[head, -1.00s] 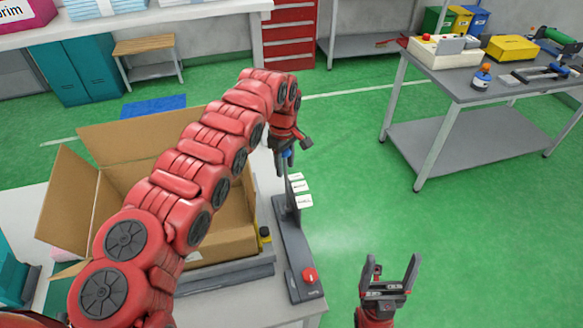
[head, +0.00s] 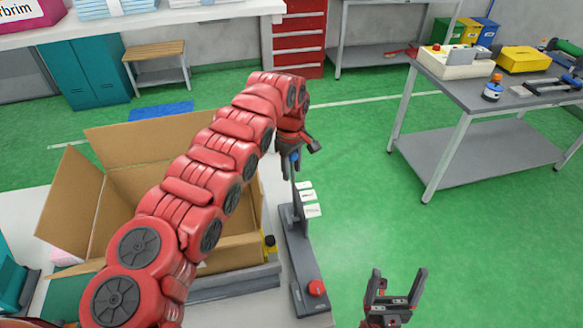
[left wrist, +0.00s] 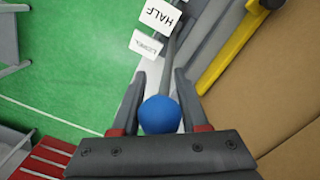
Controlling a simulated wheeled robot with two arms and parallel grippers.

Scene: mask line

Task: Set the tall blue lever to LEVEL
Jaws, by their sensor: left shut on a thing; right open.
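The tall lever has a blue ball knob (head: 295,156) on a thin grey shaft (head: 294,190) that rises from a long grey base (head: 302,262). My left gripper (head: 290,162) is shut on the knob. In the left wrist view the blue knob (left wrist: 160,114) sits between the two fingers of my left gripper (left wrist: 165,98). White label plates (head: 307,198) stand beside the shaft; in the left wrist view one reads HALF (left wrist: 158,15) and a smaller one (left wrist: 146,44) seems to read LEVEL. My right gripper (head: 395,285) is open and empty at the lower right.
A red button (head: 317,288) is at the near end of the base. An open cardboard box (head: 75,200) stands left of the lever, partly behind my left arm. A grey workbench (head: 470,92) with tools is at right. Green floor between is clear.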

